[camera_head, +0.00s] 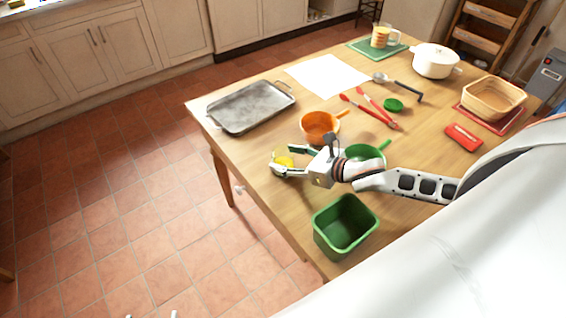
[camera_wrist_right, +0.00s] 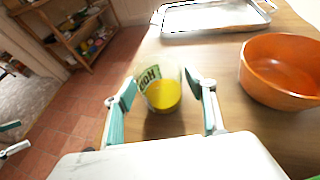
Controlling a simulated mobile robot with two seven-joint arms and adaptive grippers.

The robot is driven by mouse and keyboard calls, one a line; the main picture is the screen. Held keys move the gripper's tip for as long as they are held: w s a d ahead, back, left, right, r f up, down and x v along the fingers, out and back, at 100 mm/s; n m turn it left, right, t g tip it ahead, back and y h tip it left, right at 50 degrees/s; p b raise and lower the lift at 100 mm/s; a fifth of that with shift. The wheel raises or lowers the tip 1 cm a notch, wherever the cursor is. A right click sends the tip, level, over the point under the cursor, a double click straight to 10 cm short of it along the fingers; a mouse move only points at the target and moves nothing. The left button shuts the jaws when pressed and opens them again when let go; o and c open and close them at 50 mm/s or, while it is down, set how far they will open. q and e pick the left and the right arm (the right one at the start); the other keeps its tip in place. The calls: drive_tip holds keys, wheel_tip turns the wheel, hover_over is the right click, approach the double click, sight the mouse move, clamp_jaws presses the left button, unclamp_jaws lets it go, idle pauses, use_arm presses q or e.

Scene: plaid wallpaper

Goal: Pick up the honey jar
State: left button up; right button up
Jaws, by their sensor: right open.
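The honey jar (camera_wrist_right: 163,95) is a small jar with yellow contents and a green-and-white label, standing near the table's front-left edge. My right gripper (camera_head: 281,161) is open at the jar. In the right wrist view its two teal fingers (camera_wrist_right: 164,88) are on either side of the jar, with a gap on each side. Small parts of my left gripper (camera_wrist_right: 12,138) show at the left edge of the right wrist view, too little to tell its opening.
An orange pan (camera_head: 320,127) and a green pan (camera_head: 366,156) stand close to the right gripper. A green bin (camera_head: 345,228) is at the table's near edge. A metal tray (camera_head: 250,108) lies to the far left; red tongs (camera_head: 373,108) lie farther back.

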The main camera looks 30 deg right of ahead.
sight(275, 156)
drive_tip(key=shift+x, duration=3)
drive_tip(key=c, duration=1.6)
